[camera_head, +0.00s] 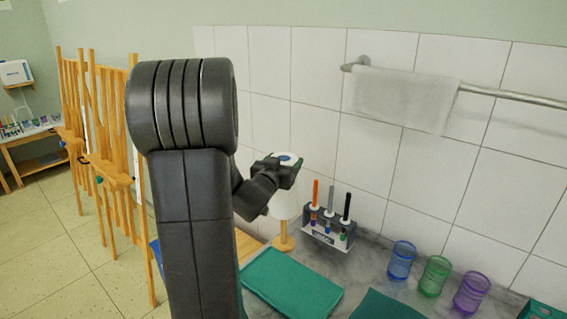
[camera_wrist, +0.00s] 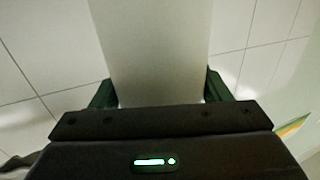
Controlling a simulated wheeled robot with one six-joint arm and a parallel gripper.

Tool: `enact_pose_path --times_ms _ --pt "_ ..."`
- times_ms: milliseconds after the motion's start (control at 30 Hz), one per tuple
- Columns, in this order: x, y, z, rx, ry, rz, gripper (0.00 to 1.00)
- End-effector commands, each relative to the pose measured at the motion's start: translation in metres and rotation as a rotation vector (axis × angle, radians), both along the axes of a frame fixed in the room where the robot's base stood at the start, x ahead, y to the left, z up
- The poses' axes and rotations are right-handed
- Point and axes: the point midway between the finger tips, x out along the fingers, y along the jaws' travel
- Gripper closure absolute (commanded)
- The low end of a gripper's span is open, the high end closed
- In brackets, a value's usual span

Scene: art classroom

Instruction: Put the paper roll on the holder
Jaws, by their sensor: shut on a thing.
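The white paper roll (camera_head: 283,203) is upright in the head view, with a bluish opening at its top. My gripper (camera_head: 285,166) is shut on it near the upper end. In the wrist view the roll (camera_wrist: 152,45) fills the middle between the green fingertips of my gripper (camera_wrist: 160,90). The wooden holder (camera_head: 284,242) stands on the counter below the roll, with its round base and a short length of post showing under the roll's lower edge. The roll is above the base. Whether the post runs inside the roll or behind it, I cannot tell.
A marker rack (camera_head: 328,233) stands close to the right of the holder. A teal tray (camera_head: 290,284) lies in front. Blue (camera_head: 401,261), green (camera_head: 434,276) and purple (camera_head: 471,293) cups stand further right. A towel (camera_head: 403,98) hangs on a wall rail. Tiled wall is behind.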

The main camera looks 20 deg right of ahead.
Motion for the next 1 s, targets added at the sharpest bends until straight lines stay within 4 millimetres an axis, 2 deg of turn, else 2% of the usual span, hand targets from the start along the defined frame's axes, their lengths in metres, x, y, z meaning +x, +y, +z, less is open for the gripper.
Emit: enact_pose_path --times_ms 367,1000 --pt "0.0 0.0 0.0 -0.001 -0.001 0.0 0.68" --pt "0.0 0.0 -0.022 -0.001 -0.001 0.0 0.68"
